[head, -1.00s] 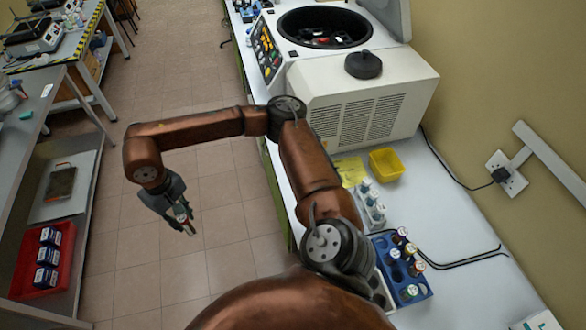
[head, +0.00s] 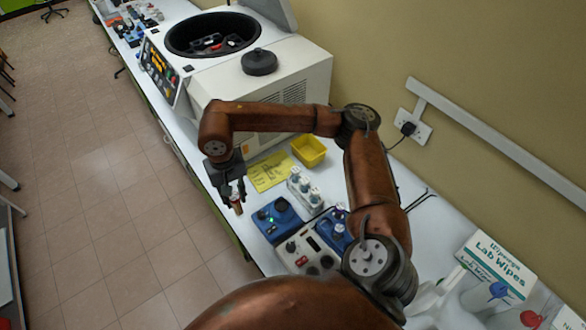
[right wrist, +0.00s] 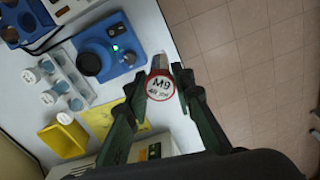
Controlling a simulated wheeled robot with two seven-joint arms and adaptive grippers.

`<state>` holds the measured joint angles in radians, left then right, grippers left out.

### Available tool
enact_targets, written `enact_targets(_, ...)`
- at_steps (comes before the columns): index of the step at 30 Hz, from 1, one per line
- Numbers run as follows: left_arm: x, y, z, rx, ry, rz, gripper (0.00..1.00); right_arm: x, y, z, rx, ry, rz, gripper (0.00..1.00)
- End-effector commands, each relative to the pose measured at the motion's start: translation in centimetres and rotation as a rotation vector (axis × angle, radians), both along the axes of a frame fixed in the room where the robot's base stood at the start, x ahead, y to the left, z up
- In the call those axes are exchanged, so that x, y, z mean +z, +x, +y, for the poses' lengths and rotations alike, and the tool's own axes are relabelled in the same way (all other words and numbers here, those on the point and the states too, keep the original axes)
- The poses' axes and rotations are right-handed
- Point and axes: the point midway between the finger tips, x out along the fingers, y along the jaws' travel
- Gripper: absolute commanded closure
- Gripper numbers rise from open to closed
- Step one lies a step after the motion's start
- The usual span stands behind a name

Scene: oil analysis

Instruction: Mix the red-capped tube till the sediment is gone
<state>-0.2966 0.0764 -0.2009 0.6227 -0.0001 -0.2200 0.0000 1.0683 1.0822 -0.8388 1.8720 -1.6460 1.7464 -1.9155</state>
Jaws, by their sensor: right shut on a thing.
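My right gripper (head: 234,194) is shut on a tube (head: 237,208), held upright above the bench's front edge, left of the blue mixer. In the right wrist view the tube's cap (right wrist: 161,86) sits between the fingers, with a white top marked "M9" and a red rim. The tube's contents and any sediment cannot be made out. The blue mixer (head: 270,229) stands on the bench with a lit green light; the right wrist view shows its black round cup (right wrist: 88,63) and a dial. The tube is apart from the cup. My left gripper is not in view.
A white rack of bottles (head: 296,181), a blue tube rack (head: 324,224) and a grey device with knobs (head: 293,261) crowd round the mixer. A yellow note (head: 270,171), a yellow tray (head: 309,151) and the centrifuge (head: 308,65) lie behind. Floor is clear at left.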

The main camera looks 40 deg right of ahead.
Motion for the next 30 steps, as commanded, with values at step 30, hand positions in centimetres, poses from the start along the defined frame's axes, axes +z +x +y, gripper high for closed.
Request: enact_targets(30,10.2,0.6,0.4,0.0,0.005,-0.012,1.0,4.9,-4.0,-9.6,-2.627,-0.004,0.034,1.0)
